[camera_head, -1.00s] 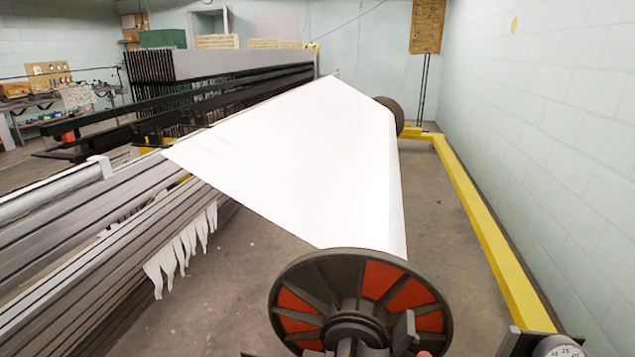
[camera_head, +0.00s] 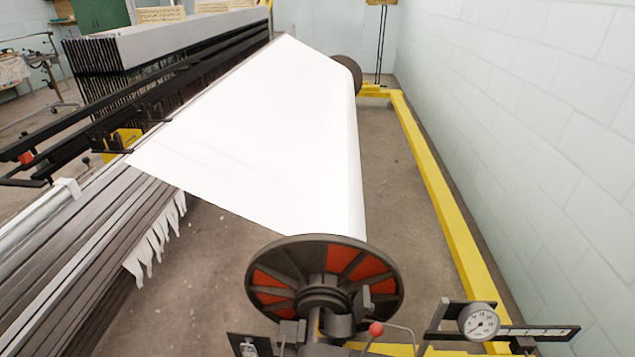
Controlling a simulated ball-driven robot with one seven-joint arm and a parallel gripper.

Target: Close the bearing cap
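The near end of the white warp beam carries a dark flange disc (camera_head: 270,257) with orange-red panels. Its shaft end (camera_head: 322,298) sits in a dark grey bearing bracket (camera_head: 325,325) at the bottom middle. A small grey plate (camera_head: 366,302) stands upright just right of the shaft and looks like the bearing cap, swung open. It does not appear to lie over the shaft, though the detail is small. A bent metal lever with a red knob (camera_head: 376,329) is in front of the bracket, at its right. My gripper is not in view.
A round gauge (camera_head: 478,321) on dark bars stands right of the bearing. A yellow floor frame (camera_head: 440,195) runs along the right wall. The white warp sheet (camera_head: 250,140) stretches left to grey beams (camera_head: 75,265). Bare floor shows between sheet and yellow frame.

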